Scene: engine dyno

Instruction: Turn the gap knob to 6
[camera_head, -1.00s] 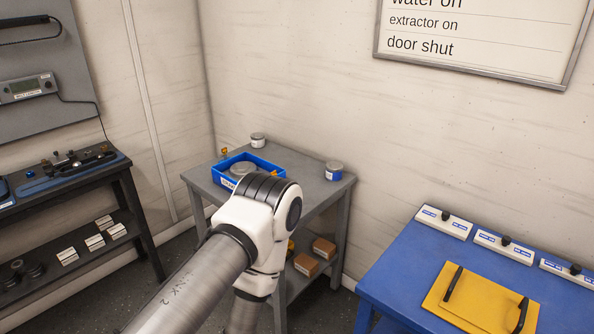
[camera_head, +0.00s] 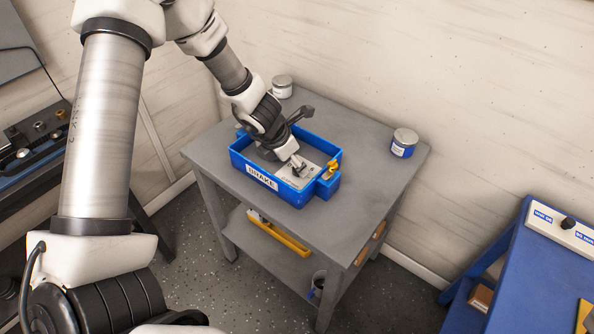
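A blue open-topped unit labelled BRAKE (camera_head: 262,178) stands on a grey table. A pale plate (camera_head: 311,178) lies inside it. A small yellow part (camera_head: 332,168) sits on a blue block at its right corner; I cannot tell if this is the gap knob, and no number is readable. My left gripper (camera_head: 298,169) points down into the blue unit, over the pale plate and left of the yellow part. Its fingers are too small and too merged with the parts below to tell open from shut, or touching from apart. My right gripper is not in view.
The grey table (camera_head: 350,145) holds one tin (camera_head: 281,87) at the back and a blue-labelled tin (camera_head: 403,143) at the right. A yellow part (camera_head: 279,235) lies on its lower shelf. A blue bench (camera_head: 515,270) stands at the right, with clear floor between.

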